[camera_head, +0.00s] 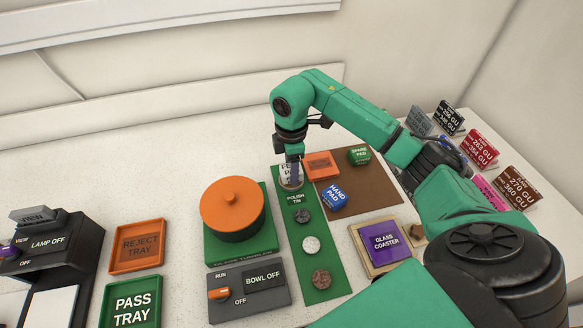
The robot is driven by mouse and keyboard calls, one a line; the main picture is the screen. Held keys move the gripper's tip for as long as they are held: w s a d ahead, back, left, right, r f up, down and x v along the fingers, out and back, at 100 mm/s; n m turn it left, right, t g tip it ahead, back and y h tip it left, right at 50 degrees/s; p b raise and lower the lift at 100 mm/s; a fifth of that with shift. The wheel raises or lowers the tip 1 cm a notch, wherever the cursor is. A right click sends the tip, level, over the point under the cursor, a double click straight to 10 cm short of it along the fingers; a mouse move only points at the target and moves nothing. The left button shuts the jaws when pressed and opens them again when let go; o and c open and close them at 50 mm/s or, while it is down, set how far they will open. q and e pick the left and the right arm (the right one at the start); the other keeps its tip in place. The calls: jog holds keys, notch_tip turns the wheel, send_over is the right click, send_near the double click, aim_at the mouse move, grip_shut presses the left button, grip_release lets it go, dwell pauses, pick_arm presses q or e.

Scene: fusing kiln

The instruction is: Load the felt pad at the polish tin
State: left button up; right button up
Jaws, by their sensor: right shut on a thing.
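The polish tin (290,184) is a pale round tin at the far end of the green strip, with the label "POLISH TIN" in front of it. My right gripper (293,172) points down at the tin and is shut on a narrow grey-blue thing, which appears to be the felt pad. Its lower end is at the tin's mouth. I cannot tell whether it touches the polish, as the fingers and tin hide it. A blue hand pad (334,197) and a green spare pad (360,155) lie on the brown mat (376,187). My left gripper is not in view.
An orange labelled piece (321,165) sits right beside the tin. The orange-lidded bowl unit (232,208) stands close left. Several round samples line the green strip (318,268). A purple glass coaster (385,242) lies front right. Reject (138,246) and pass (131,303) trays are left.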

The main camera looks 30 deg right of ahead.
jog(key=shift+f+b, duration=0.3)
jog(key=shift+f, duration=0.25)
dwell(1.4)
jog(key=shift+r, duration=0.1)
notch_tip(320, 180, up, 7)
jog(key=p, duration=0.5)
jog(key=shift+p, duration=0.4)
